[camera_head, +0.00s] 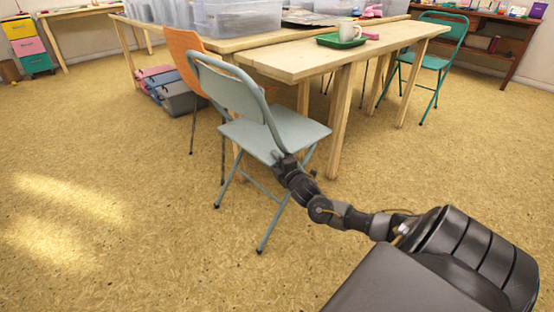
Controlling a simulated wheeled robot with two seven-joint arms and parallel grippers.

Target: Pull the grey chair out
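The grey chair (268,132), a folding metal chair with a pale grey-blue seat and backrest, stands upright at the near left end of a wooden table (318,62). Its backrest (227,86) faces left and its seat reaches toward the table's corner leg. My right gripper (282,160) is at the chair's near side, where the backrest tube meets the seat edge, and seems to touch the frame there. Its fingers are dark and too small to tell whether they are closed on the tube. My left gripper is out of view.
An orange chair (183,52) stands just behind the grey chair. Storage boxes (180,97) lie under the tables behind it. A green chair (432,60) is at the far right. A green tray with a cup (349,31) sits on the table. The floor left and in front is clear.

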